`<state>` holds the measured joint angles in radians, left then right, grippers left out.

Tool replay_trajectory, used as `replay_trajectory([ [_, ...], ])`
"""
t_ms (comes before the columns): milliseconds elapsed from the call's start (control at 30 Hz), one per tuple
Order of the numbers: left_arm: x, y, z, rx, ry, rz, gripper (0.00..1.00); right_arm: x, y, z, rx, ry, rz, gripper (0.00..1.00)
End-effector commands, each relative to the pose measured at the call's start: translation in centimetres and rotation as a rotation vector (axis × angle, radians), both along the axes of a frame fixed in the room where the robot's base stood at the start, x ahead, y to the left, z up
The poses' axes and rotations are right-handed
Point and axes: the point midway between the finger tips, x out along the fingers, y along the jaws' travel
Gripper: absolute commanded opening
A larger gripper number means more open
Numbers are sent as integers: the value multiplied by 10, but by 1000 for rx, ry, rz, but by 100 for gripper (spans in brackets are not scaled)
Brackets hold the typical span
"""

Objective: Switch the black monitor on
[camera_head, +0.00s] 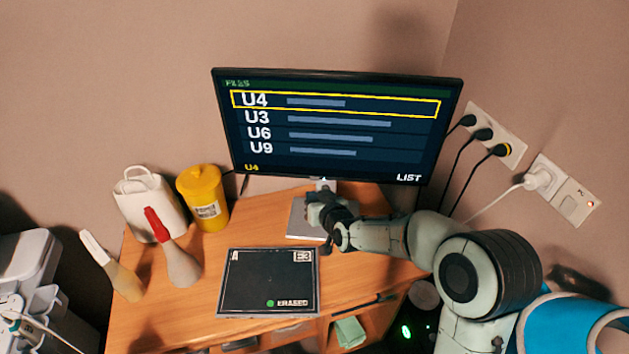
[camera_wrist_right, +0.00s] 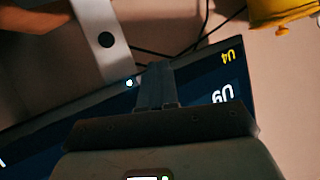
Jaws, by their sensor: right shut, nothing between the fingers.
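The black monitor (camera_head: 330,165) stands at the back of the desk, and its screen is lit. It shows a FILES list with U4, U3, U6 and U9, U4 framed in yellow. My right gripper (camera_head: 322,188) is shut and empty at the middle of the monitor's lower edge, in front of the stand. In the right wrist view the shut fingers (camera_wrist_right: 155,75) reach the lower edge of the monitor (camera_wrist_right: 206,98). A small white light (camera_wrist_right: 129,83) glows beside the fingertips. I cannot tell whether they touch the edge. My left gripper is not in view.
A black panel (camera_head: 268,282) marked ERASED lies on the wooden desk (camera_head: 210,255). A yellow tub (camera_head: 203,198), a white bag (camera_head: 150,203) and two bottle-like items (camera_head: 178,262) stand left. Plugs and cables (camera_head: 483,134) hang on the right wall.

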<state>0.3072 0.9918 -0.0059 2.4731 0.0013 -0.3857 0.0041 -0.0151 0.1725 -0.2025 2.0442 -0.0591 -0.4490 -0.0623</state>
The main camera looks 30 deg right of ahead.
Motion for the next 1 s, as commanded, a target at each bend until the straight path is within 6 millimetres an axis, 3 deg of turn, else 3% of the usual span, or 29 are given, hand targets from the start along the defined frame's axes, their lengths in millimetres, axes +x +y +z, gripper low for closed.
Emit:
replay_trajectory([
  [300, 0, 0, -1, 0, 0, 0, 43, -18, 13, 0, 0, 1, 0, 0],
  [1000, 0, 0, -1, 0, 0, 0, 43, -18, 13, 0, 0, 0, -1, 0],
])
